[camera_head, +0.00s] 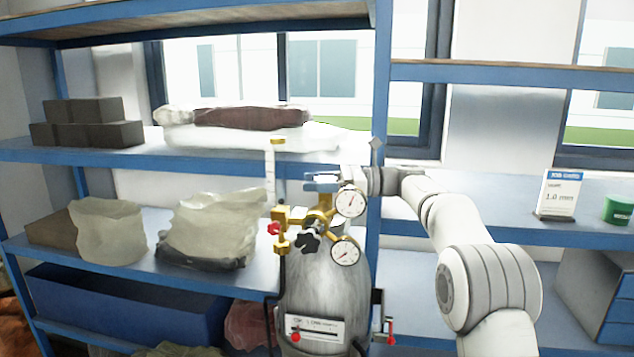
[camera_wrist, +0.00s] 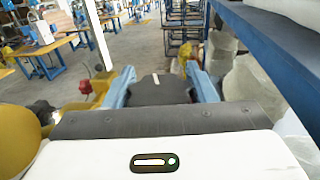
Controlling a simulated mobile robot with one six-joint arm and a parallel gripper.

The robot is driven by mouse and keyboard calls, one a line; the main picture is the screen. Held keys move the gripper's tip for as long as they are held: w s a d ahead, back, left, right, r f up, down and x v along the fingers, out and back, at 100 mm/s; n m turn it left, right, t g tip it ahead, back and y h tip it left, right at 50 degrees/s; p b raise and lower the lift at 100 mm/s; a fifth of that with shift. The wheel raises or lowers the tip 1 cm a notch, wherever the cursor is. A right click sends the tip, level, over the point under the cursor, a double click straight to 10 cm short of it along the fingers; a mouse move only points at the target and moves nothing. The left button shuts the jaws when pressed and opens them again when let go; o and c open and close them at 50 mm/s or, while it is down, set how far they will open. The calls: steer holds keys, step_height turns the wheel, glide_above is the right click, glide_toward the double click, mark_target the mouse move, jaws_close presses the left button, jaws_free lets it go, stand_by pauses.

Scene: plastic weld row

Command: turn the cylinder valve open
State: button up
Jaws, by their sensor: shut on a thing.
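A grey gas cylinder (camera_head: 325,290) stands upright in front of the shelves, with a brass regulator and two round gauges (camera_head: 351,203) at its top. My gripper (camera_head: 322,182) is at the top of the cylinder, just above the brass fittings. The handwheel is hidden by the gripper in the head view. How far the valve is turned cannot be told.
A black knob (camera_head: 307,237), a red knob (camera_head: 273,228) and a clear upright tube (camera_head: 275,165) sit close around the valve. Blue shelving (camera_head: 180,155) with bags and dark blocks (camera_head: 90,120) is behind. Workbenches (camera_wrist: 50,45) stand farther off in the wrist view.

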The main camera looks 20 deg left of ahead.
steer(key=shift+n+g+h, duration=0.3)
steer(key=shift+n+g, duration=0.3)
steer(key=shift+g, duration=0.3)
steer(key=shift+s+g, duration=0.1)
steer(key=shift+g, duration=0.2)
steer(key=o, duration=1)
steer(key=shift+c, duration=0.2)
steer(key=shift+d, duration=0.15)
steer(key=v, duration=0.7)
steer(key=shift+w+d, duration=0.2)
steer(key=shift+d, duration=0.1)
